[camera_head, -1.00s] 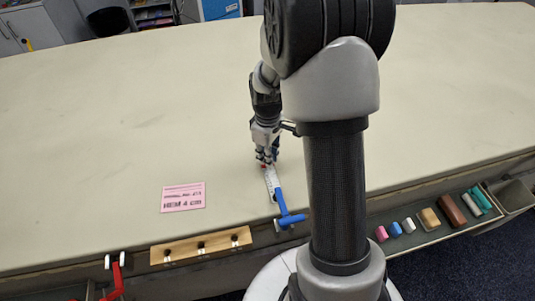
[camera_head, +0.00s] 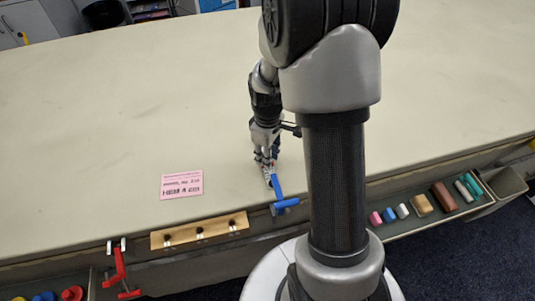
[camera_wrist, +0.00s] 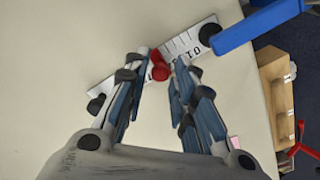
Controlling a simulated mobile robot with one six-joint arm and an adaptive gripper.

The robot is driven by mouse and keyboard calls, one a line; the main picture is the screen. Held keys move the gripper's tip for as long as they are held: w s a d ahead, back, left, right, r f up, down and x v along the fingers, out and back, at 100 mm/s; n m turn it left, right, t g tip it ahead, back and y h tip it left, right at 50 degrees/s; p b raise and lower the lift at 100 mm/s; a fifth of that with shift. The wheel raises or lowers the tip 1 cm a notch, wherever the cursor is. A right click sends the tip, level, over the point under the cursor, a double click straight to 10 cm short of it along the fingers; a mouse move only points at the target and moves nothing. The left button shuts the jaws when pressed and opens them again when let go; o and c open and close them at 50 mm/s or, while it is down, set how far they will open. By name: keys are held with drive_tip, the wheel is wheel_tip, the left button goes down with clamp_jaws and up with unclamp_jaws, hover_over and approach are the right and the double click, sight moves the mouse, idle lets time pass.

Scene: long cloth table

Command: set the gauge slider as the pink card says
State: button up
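The gauge is a white scale (camera_wrist: 187,43) with black ticks and numerals. It lies near the table's front edge, held there by a blue clamp (camera_head: 280,191); the clamp also shows in the wrist view (camera_wrist: 258,26). The red slider (camera_wrist: 160,73) sits around the middle of the scale. In the head view my gripper (camera_head: 266,162) covers most of the scale. The pink card (camera_head: 182,185) lies to the left, its print too small to read.
A wooden strip with dark knobs (camera_head: 199,232) lies along the front edge, left of the clamp. A red clamp (camera_head: 119,270) is farther left. A tray (camera_head: 444,226) of coloured blocks hangs at the right front. The tabletop (camera_head: 120,120) behind is clear.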

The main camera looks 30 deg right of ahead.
wheel_tip(320, 180, up, 12)
idle(0.5)
idle(0.3)
